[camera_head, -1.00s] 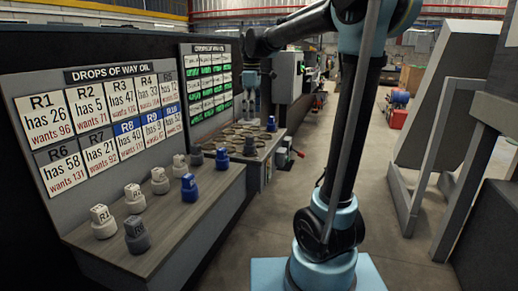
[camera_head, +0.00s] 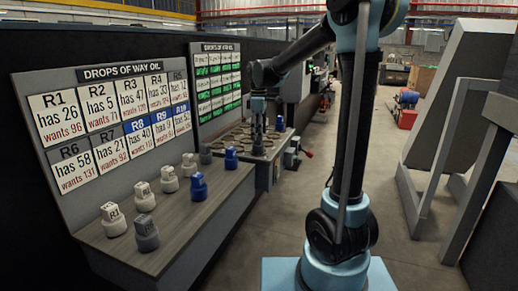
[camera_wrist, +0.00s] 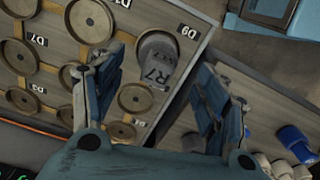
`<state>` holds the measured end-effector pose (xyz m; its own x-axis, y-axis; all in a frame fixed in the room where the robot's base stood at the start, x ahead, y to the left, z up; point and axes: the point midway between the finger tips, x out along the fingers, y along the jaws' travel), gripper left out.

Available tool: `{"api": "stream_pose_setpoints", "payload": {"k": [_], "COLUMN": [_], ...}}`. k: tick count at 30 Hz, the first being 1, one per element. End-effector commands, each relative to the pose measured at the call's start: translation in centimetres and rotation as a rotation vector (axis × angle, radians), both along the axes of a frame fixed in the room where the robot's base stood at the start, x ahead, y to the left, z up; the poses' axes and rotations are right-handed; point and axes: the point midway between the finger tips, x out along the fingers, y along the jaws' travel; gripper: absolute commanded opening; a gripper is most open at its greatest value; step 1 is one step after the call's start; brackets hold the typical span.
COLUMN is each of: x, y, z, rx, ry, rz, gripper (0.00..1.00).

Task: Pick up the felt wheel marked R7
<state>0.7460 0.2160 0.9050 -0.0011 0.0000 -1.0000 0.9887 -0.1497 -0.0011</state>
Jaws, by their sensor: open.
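The grey felt wheel marked R7 (camera_wrist: 158,62) shows in the wrist view. It is at a round dish on the dish board, near the D9 label. My gripper (camera_wrist: 160,58) is open, with one finger to each side of R7 in the picture. I see no contact between the fingers and R7, and the gap in height is hard to tell. In the head view my gripper (camera_head: 258,128) hangs over the dish board (camera_head: 268,178). I cannot make out R7 there.
Several round dishes (camera_wrist: 91,21) surround R7 on the board. Blue and white wheels (camera_wrist: 290,137) stand on the neighbouring shelf (camera_head: 172,235), with a blue wheel (camera_head: 231,158) near its board end. The score panel (camera_head: 110,130) rises behind the shelf.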

Motion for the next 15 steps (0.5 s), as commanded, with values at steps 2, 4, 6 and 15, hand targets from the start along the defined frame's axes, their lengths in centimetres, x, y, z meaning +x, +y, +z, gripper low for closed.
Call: {"api": "stream_pose_setpoints", "payload": {"k": [2, 4, 6, 15], "x": [0.0, 0.0, 0.0, 0.4], "y": [0.0, 0.0, 0.0, 0.3], "z": [-0.7, -1.0, -1.3, -4.7], "rx": [0.0, 0.0, 0.0, 0.0], "ry": [0.0, 0.0, 0.0, 0.0], "rz": [0.0, 0.0, 0.0, 0.0], "gripper": [0.68, 0.68, 0.68, 0.68]}}
